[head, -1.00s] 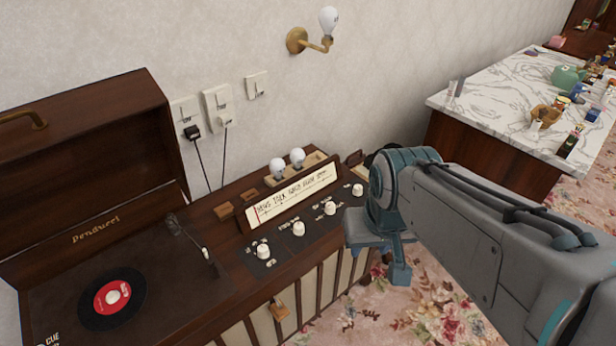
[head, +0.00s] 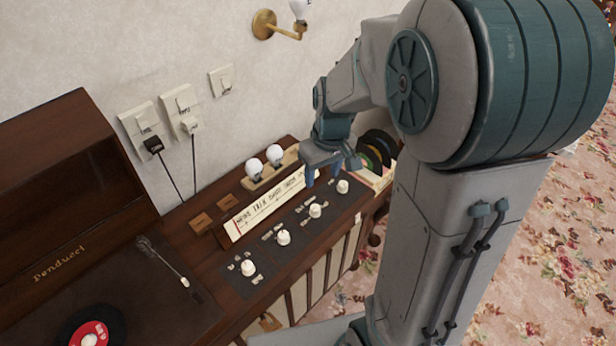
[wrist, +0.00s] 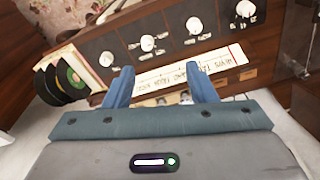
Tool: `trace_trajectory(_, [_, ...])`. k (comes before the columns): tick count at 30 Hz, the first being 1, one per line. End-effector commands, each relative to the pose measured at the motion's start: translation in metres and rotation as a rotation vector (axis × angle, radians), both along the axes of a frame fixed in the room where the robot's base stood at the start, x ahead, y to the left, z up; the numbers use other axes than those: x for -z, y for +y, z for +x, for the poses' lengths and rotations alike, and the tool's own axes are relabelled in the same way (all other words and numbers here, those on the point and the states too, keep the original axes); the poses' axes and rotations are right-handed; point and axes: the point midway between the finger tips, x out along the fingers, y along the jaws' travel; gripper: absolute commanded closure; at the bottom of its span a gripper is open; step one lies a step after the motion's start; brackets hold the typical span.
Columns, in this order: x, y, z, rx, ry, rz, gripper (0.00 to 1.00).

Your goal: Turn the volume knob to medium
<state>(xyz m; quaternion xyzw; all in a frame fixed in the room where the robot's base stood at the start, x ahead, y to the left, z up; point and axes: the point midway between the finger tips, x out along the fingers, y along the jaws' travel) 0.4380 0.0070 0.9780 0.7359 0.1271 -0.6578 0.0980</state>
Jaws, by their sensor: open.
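Several white knobs (head: 283,237) stand in a row on the dark panel of the wooden radio console (head: 190,255). Labels beside them are too small to read, so I cannot tell which is the volume knob. My gripper (head: 330,172) is above the panel's far right end, near the rightmost knob (head: 342,186). In the wrist view my gripper (wrist: 162,82) has its two blue fingers apart, with nothing between them. The fingers point toward the paper tuning dial (wrist: 190,70), and the knobs (wrist: 148,43) lie beyond it, apart from the fingertips.
A record player with a red-labelled record (head: 92,333) is at the left. Two bulbs (head: 264,162) stand behind the dial (head: 268,205). Upright records (wrist: 62,80) sit at the console's end, close to my gripper. Wall sockets with plugs (head: 153,145) are behind.

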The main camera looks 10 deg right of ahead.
Motion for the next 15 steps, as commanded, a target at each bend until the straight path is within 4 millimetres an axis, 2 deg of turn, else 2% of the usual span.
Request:
trace_trajectory(1, [0.010,0.000,0.013,-0.031,0.020,-0.006,0.49])
trace_trajectory(6, [0.048,-0.002,0.049,-0.136,0.056,-0.031,0.49])
trace_trajectory(12, [0.086,-0.005,0.075,-0.229,0.084,-0.059,0.49])
trace_trajectory(15, [0.097,-0.006,0.080,-0.256,0.092,-0.068,0.49])
